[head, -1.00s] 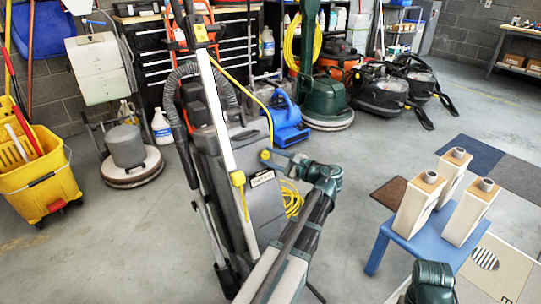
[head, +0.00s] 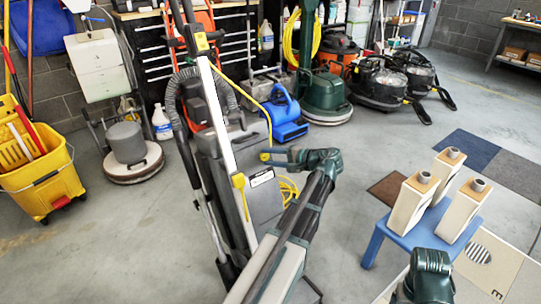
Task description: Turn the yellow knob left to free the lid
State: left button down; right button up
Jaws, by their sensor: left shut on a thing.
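A grey upright floor machine (head: 208,160) stands in the middle of the head view, with a white-and-black handle post rising in front of it. The small yellow knob (head: 264,157) is on its right side, near the top of the grey body. My left gripper (head: 271,157) reaches it from the right and is shut on it; its fingers hide part of the knob. I cannot make out the lid's edge or the knob's exact angle. My right gripper is out of view; only a dark green part of my right arm shows at the bottom right.
A blue table (head: 408,236) with several beige canisters stands at the right. A yellow mop bucket (head: 42,185) and a floor polisher (head: 130,160) are at the left. A blue blower (head: 286,115) and a green machine (head: 323,95) stand behind.

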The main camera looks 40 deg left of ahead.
pick_arm(q)
jog(key=shift+n, duration=0.3)
jog(key=shift+c, duration=2.3)
grip_release()
jog(key=p+v, duration=0.4)
jog(key=v, duration=0.9)
jog(key=shift+d+r+p, duration=0.25)
jog(key=shift+d+p, duration=0.1)
